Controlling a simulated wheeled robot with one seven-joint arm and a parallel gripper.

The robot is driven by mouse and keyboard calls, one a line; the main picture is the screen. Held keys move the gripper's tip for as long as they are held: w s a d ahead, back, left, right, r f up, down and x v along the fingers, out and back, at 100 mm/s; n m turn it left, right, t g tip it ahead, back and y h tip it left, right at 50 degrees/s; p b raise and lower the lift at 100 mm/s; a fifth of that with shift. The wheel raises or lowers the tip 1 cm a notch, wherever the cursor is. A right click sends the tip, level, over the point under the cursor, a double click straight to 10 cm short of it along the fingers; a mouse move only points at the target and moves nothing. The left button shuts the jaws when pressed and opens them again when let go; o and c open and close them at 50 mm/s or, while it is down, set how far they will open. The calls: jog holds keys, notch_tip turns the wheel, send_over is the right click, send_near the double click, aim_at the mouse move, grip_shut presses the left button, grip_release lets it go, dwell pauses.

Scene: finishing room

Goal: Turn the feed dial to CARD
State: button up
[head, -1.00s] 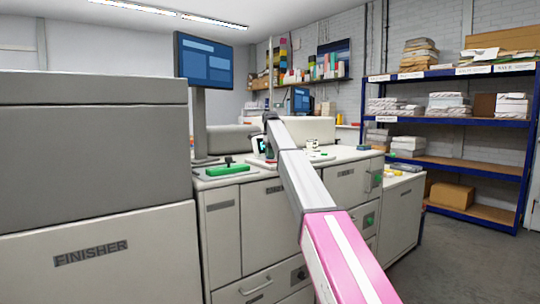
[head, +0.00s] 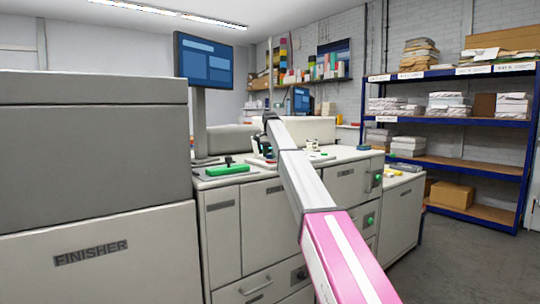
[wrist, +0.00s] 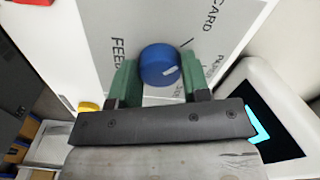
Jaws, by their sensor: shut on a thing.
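The feed dial (wrist: 160,62) is a round blue knob with a short white pointer mark, seen in the wrist view on a pale panel (wrist: 95,40). The panel carries the words FEED and CARD and another partly hidden label. The white mark is on the knob's lower right, and the CARD label is at the upper right. My gripper (wrist: 158,70) has its green fingers on either side of the knob, shut on it. In the head view my gripper (head: 262,160) is small on the machine top, and the dial cannot be made out.
A small lit screen (wrist: 257,125) stands close on the right in the wrist view. A green-handled item (head: 228,170) lies left of my gripper. The grey finisher (head: 90,150) fills the left. A monitor (head: 205,62) stands behind. Blue shelves (head: 450,165) stand at right.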

jog(key=shift+n, duration=0.3)
dwell(0.4)
jog(key=o, duration=0.9)
notch_tip(320, 180, up, 11)
jog(key=shift+f, duration=0.1)
